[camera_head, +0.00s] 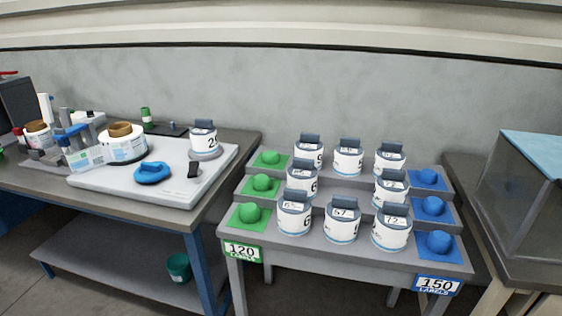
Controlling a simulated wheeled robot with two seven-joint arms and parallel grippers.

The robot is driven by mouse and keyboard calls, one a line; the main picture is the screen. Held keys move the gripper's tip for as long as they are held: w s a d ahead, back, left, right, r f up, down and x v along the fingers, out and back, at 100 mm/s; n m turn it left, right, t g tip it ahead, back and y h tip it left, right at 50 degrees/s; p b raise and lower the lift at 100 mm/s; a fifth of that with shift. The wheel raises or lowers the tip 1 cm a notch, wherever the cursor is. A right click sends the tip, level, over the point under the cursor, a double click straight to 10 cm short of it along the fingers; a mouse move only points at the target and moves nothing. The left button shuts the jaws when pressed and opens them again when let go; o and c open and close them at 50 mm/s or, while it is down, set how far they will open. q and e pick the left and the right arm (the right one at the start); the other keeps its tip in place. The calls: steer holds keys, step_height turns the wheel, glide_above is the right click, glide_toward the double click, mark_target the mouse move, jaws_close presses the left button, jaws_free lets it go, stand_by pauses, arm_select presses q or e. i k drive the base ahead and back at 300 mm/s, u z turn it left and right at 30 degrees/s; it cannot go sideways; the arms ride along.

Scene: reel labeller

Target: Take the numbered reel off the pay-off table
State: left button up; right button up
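A white reel (204,140) with a dark grey tab on top stands upright on a round grey disc (206,155) at the back right of the white labelling machine (110,190). Its side carries a number that starts with 2; the rest is too small to read surely. Nothing touches it from above. Neither my left nor my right gripper shows in the head view.
A stepped grey rack (326,253) at the centre right holds several similar numbered reels, with green domes (249,212) on the left and blue domes (438,241) on the right. A blue knob (152,173) and a brown-cored roll (122,145) sit on the machine.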

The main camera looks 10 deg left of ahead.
mark_target(203, 136)
steer(key=u, duration=0.4)
steer(key=k, duration=1)
steer(key=u, duration=2.25)
steer(key=i, duration=1.7)
steer(key=z, duration=1.05)
steer(key=i, duration=0.85)
steer(key=z, duration=0.95)
